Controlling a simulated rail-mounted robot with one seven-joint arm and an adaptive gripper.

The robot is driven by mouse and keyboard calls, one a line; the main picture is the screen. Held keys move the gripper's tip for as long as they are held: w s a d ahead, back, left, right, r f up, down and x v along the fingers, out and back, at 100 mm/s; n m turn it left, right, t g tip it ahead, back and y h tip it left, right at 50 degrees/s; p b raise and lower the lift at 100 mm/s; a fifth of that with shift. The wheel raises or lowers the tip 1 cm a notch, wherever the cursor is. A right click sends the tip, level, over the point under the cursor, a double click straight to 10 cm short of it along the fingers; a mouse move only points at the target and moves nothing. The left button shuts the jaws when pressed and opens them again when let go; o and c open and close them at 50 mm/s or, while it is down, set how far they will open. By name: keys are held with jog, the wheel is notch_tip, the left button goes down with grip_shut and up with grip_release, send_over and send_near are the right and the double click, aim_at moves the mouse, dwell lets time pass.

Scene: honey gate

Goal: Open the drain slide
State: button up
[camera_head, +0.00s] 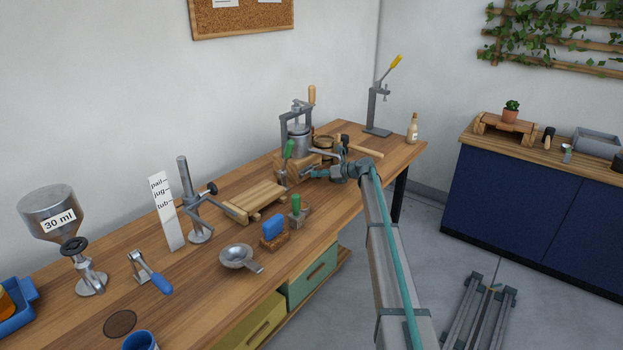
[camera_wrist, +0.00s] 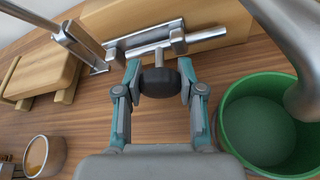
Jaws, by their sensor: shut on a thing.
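The drain slide shows in the wrist view as a metal rod (camera_wrist: 207,35) in a bracket on the face of a wooden block (camera_wrist: 215,14). A short stem joins it to a black knob (camera_wrist: 160,84). My gripper (camera_wrist: 160,76) is shut on this knob, one finger on each side. In the head view my gripper (camera_head: 318,173) is at the front of the press (camera_head: 299,143) on its wooden base. The slide is too small and covered to make out there.
A green tub (camera_wrist: 232,120) stands close to the right of my gripper, below a grey metal part (camera_wrist: 303,85). A wooden board (camera_wrist: 40,72) and a small jar (camera_wrist: 44,156) are at the left. In the head view, tools stand along the workbench (camera_head: 215,300).

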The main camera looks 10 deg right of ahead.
jog(key=shift+w+d, duration=0.2)
jog(key=o, duration=1.2)
jog(key=shift+s, duration=0.1)
jog(key=shift+p+v, duration=1.7)
jog(key=shift+v, duration=1.75)
